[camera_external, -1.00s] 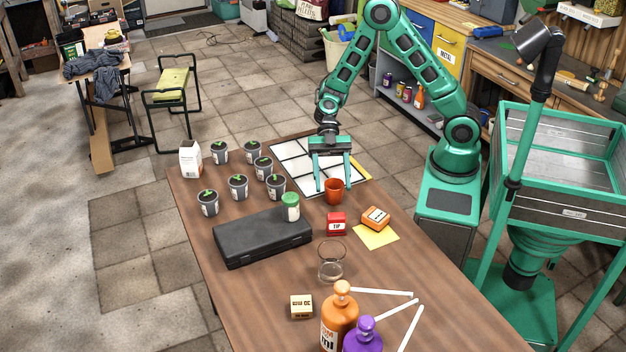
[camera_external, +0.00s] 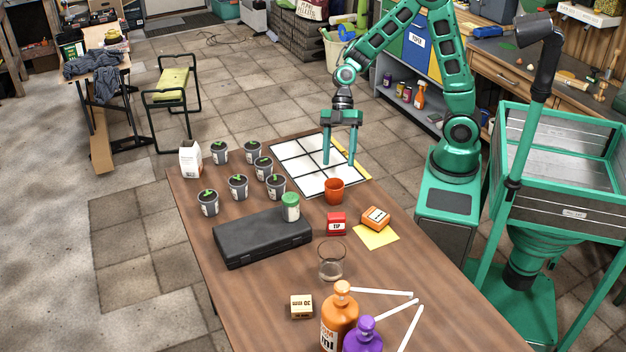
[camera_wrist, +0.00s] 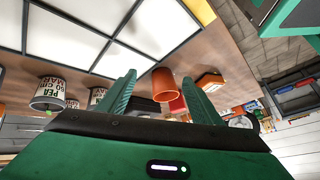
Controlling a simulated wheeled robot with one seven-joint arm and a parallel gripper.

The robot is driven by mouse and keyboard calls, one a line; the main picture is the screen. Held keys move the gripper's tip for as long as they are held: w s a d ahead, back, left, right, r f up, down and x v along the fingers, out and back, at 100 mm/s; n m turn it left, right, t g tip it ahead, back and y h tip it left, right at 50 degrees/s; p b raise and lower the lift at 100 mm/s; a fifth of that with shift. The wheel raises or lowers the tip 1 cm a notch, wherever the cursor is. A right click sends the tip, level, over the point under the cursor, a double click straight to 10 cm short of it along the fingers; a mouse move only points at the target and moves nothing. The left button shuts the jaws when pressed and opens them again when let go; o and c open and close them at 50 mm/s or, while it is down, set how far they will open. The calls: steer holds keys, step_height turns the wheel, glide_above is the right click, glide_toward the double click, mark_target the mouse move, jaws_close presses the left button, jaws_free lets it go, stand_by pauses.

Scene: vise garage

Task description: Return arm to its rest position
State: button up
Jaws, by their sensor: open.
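My gripper (camera_external: 340,160) is open and empty, pointing down above the white gridded panel (camera_external: 300,165) at the far end of the brown table. Its two green fingers also show in the wrist view (camera_wrist: 160,95), spread apart with nothing held between them. The orange-red cup (camera_external: 334,191) stands on the table in front of the panel, apart from the fingers. It also shows in the wrist view (camera_wrist: 163,84), beyond the fingers. My arm bends up and over from its base at the right of the table.
Several potted seedlings (camera_external: 238,187) stand on the left side. A black case (camera_external: 262,238), green-lidded jar (camera_external: 290,207), red box (camera_external: 336,223), orange box (camera_external: 375,218), glass (camera_external: 331,262) and bottles (camera_external: 340,318) stand nearer. A green-framed bin (camera_external: 560,170) is right.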

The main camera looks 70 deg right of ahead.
steer(key=s+d+r+m+t+h, duration=0.1)
steer(key=s+d+r+m+h, duration=0.3)
steer(key=d, duration=0.6)
steer(key=s+d+m+t+h, duration=0.1)
steer(key=d+m, duration=0.5)
steer(key=d, duration=0.4)
steer(key=s+d+r+m+h, duration=0.2)
steer(key=s+d+r+m, duration=0.2)
steer(key=s+d+m, duration=0.8)
steer(key=s, duration=0.3)
steer(key=shift+s+d, duration=0.15)
steer(key=shift+s, duration=0.1)
